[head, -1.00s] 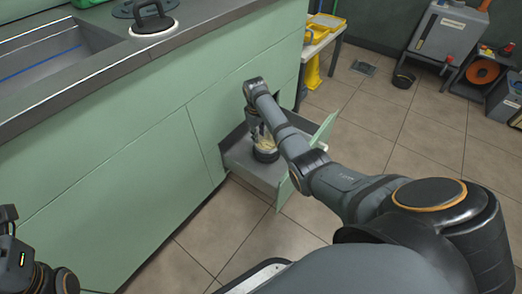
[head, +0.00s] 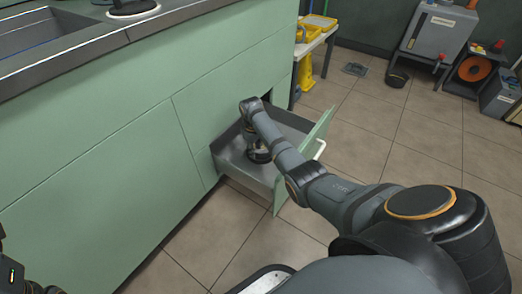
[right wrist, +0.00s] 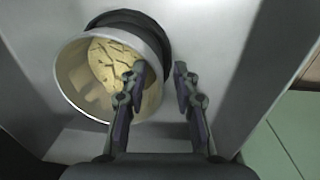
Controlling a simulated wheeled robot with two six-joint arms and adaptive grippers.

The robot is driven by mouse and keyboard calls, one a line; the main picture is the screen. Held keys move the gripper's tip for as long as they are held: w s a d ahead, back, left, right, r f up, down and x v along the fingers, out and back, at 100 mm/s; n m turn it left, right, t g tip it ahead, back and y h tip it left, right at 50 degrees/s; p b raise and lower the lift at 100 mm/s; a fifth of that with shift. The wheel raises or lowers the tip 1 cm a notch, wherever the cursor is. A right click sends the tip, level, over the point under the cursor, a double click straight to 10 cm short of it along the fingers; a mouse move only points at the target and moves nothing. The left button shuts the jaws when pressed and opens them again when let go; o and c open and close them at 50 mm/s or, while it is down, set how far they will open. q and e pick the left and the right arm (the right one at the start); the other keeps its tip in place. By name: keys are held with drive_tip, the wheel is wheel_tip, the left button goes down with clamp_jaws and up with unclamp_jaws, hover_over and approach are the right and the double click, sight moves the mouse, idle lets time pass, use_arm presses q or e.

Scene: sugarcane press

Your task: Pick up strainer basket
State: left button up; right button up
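The strainer basket (right wrist: 72,88) is a round, pale-walled container with a dark band and a cream, dark-marked inside. It stands in the open drawer and appears tilted in the right wrist view. In the head view it is a dark round shape (head: 258,156), partly hidden by my right arm. My right gripper (right wrist: 158,72) is open at the basket's right side. Its left finger overlaps the basket's edge and its right finger is outside, over the drawer floor. I cannot tell whether either finger touches it. Only dark parts of my left arm show at lower left; its fingers are not visible.
The grey drawer (head: 233,158) has a green front (head: 300,158) and stands out from the green cabinet (head: 100,150). A small table (head: 318,40) with yellow items stands behind.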

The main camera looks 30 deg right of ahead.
clamp_jaws()
